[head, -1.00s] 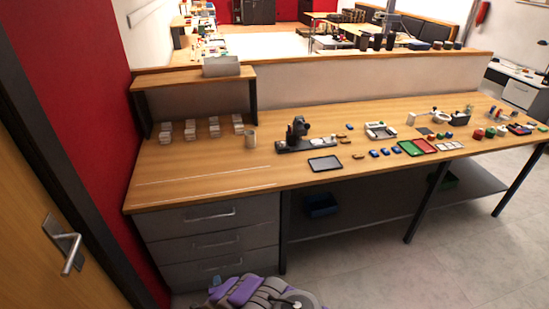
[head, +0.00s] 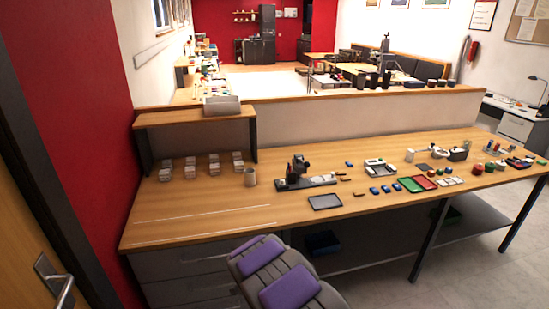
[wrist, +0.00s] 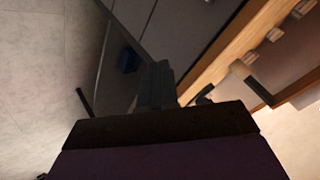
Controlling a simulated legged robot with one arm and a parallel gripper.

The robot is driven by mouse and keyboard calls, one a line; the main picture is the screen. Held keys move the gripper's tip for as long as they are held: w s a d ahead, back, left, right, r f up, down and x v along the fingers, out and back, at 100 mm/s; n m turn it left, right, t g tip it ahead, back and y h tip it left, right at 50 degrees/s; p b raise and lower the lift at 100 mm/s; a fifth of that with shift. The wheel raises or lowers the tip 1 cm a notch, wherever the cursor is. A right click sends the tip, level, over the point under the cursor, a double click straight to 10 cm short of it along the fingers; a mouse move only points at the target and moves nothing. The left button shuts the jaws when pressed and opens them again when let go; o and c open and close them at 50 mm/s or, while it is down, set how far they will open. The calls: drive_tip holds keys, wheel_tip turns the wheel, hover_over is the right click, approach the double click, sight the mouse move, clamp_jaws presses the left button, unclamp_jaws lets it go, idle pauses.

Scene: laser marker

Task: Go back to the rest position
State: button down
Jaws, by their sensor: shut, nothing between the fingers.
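In the wrist view my gripper (wrist: 156,84) shows as dark fingers pressed together, with nothing between them. It hangs in free air, and the tilted picture shows the floor on its left and the bench on its right. In the head view a grey and purple part of my own body rises in front of the bench's near edge; the fingers do not show there. The laser marker, a small black device (head: 298,169) on a dark base, stands on the wooden bench (head: 215,207), apart from me.
Green and red trays (head: 411,184) lie further right. Drawers (head: 185,264) are below the bench's left end. A blue bin (wrist: 128,60) sits underneath. Floor is clear at right.

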drive_tip(key=s+d+r+n+g+h, duration=0.1)
drive_tip(key=s+d+r+n+g, duration=0.3)
drive_tip(key=s+d+r, duration=1.25)
drive_tip(key=s+d+r+n+g, duration=0.1)
drive_tip(key=s+r, duration=0.3)
drive_tip(key=s, duration=0.7)
drive_tip(key=s+d+r+n+g, duration=0.1)
drive_tip(key=s+r+g, duration=0.2)
drive_tip(key=s, duration=0.8)
drive_tip(key=s+d+r+n+g, duration=0.1)
drive_tip(key=s+r+n+g, duration=0.1)
drive_tip(key=s, duration=1)
wheel_tip(320, 180, up, 3)
drive_tip(key=shift+d+f+g, duration=0.1)
drive_tip(key=shift+d+g, duration=0.25)
drive_tip(key=shift+g, duration=0.15)
drive_tip(key=shift+s, duration=0.1)
